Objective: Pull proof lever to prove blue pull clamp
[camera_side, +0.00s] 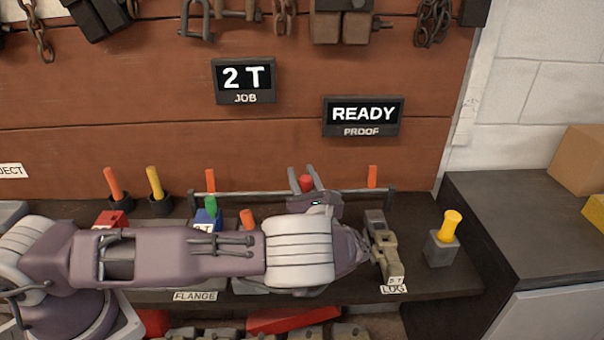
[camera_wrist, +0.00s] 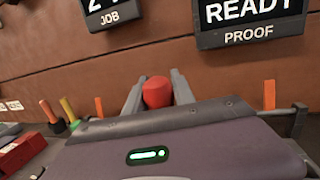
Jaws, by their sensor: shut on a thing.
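My gripper (camera_side: 306,178) is shut on a red knob (camera_side: 305,184), which I take to be the top of the proof lever. The knob sits between the two grey fingers, also in the wrist view (camera_wrist: 157,92); the lever's shaft below it is hidden by my gripper. A blue clamp (camera_side: 203,219) with a green pin (camera_side: 210,203) stands on the bench left of my gripper, partly behind my arm. The proof display (camera_side: 363,117) reads READY. The job display (camera_side: 244,81) reads 2 T.
A grey rail (camera_side: 350,191) with orange posts runs behind my gripper. A metal lug (camera_side: 381,247) and a grey block with a yellow peg (camera_side: 450,225) stand at right. A red clamp (camera_side: 110,219) and two pegs in cups stand left. Chains and shackles hang above.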

